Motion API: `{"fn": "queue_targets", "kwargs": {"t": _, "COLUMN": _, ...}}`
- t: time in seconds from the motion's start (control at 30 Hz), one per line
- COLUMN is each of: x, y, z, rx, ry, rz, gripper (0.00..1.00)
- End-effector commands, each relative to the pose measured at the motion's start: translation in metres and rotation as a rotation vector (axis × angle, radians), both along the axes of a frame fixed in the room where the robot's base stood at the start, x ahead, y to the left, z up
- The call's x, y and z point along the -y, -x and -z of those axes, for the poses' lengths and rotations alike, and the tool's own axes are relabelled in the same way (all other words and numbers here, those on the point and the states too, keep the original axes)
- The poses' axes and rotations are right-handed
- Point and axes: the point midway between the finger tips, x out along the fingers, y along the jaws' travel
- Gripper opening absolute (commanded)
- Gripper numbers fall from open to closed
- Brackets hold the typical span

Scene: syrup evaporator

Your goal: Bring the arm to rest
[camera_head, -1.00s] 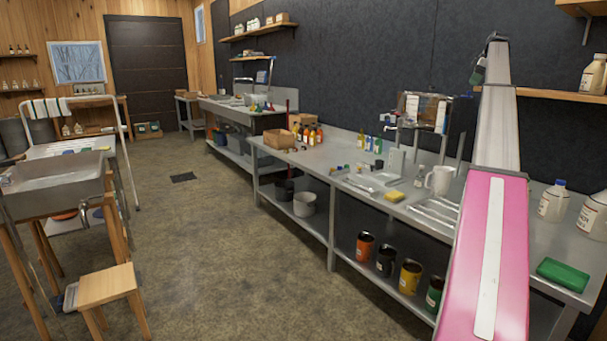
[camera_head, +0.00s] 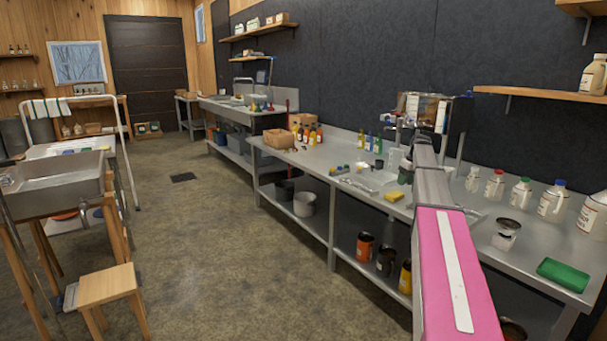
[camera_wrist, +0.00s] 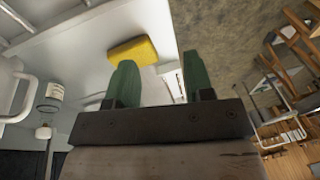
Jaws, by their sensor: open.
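My arm reaches out over the grey workbench (camera_head: 345,152), its pink link in the foreground and a grey link beyond it. In the wrist view my gripper (camera_wrist: 158,75) shows two green fingers standing apart with nothing between them. The yellow sponge (camera_wrist: 133,52) lies on the bench beyond the left finger, apart from it as far as I can tell. It also shows in the head view (camera_head: 394,196), left of my arm. In the head view the fingers are small and hard to make out among the bench items.
Several white jugs (camera_head: 553,203) and a green tray (camera_head: 563,275) stand on the bench right of my arm. Cans (camera_head: 365,245) sit on the lower shelf. A wall shelf (camera_head: 540,95) is above right. A wooden stool (camera_head: 105,285) stands at left. The middle floor is clear.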

Motion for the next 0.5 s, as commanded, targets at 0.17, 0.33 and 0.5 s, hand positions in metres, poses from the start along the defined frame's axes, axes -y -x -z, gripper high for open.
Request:
{"fn": "queue_targets", "kwargs": {"t": 0.17, "x": -0.072, "y": 0.072, "z": 0.08, "rx": -0.046, "ry": 0.032, "rz": 0.102, "gripper": 0.48}}
{"fn": "queue_targets", "kwargs": {"t": 0.33, "x": -0.13, "y": 0.142, "z": 0.144, "rx": -0.082, "ry": 0.067, "rz": 0.205, "gripper": 0.48}}
{"fn": "queue_targets", "kwargs": {"t": 0.5, "x": -0.183, "y": 0.224, "z": 0.198, "rx": -0.107, "ry": 0.109, "rz": 0.307, "gripper": 0.48}}
